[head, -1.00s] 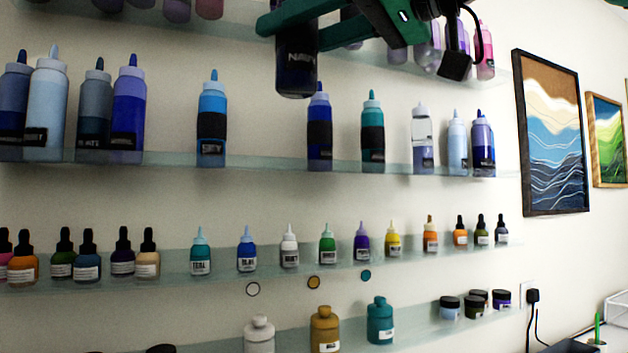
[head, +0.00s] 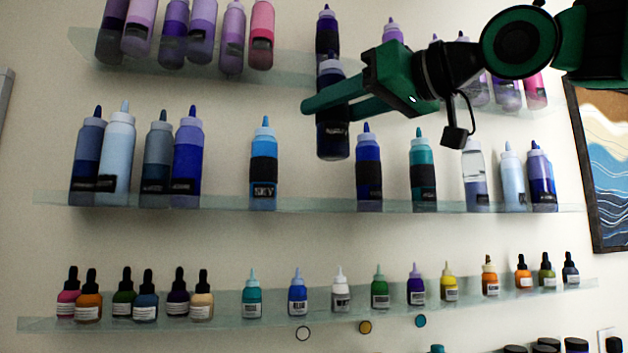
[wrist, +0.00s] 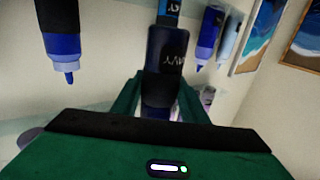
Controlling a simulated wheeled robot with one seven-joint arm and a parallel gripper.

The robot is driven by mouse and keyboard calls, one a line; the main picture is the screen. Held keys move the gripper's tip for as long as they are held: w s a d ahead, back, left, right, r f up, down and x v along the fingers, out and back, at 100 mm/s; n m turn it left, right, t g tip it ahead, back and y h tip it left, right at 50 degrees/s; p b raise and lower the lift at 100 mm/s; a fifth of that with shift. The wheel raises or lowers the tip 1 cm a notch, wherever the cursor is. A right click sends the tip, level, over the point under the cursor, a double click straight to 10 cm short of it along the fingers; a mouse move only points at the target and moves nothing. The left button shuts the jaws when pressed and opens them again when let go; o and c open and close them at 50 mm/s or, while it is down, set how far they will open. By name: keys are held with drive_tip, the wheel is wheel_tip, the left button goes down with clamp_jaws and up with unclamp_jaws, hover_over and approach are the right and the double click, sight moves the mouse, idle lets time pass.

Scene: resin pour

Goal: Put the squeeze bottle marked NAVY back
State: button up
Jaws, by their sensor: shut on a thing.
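The dark navy squeeze bottle (head: 333,143) is held upright between the fingers of my gripper (head: 326,104), in front of the shelf wall. It also shows in the wrist view (wrist: 167,52), where part of a label reading NAVY is visible. The bottle hangs above the middle shelf (head: 315,205), with its base higher than the shelf. Below it is a bare gap between the light blue SKY bottle (head: 263,170) on the left and a royal blue bottle (head: 368,165) on the right. How far it is from the shelf in depth is unclear.
A teal bottle (head: 422,165) stands right of the royal blue one. The upper shelf (head: 190,72) holds purple and pink bottles. The lower shelf (head: 225,319) carries small dropper bottles. A framed picture (head: 605,160) hangs at the right.

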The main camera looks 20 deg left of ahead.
drive_tip(key=w+a, duration=0.6)
drive_tip(key=w, duration=0.3)
drive_tip(key=shift+w+d+f, duration=0.1)
drive_tip(key=shift+w+f, duration=0.05)
drive_tip(key=shift+f, duration=1.4)
drive_tip(key=shift+w+f, duration=0.15)
drive_tip(key=shift+f, duration=1.4)
drive_tip(key=shift+w+f, duration=0.2)
drive_tip(key=shift+f, duration=0.2)
drive_tip(key=o, duration=1.1)
drive_tip(key=shift+c, duration=0.2)
drive_tip(key=v, duration=1.2)
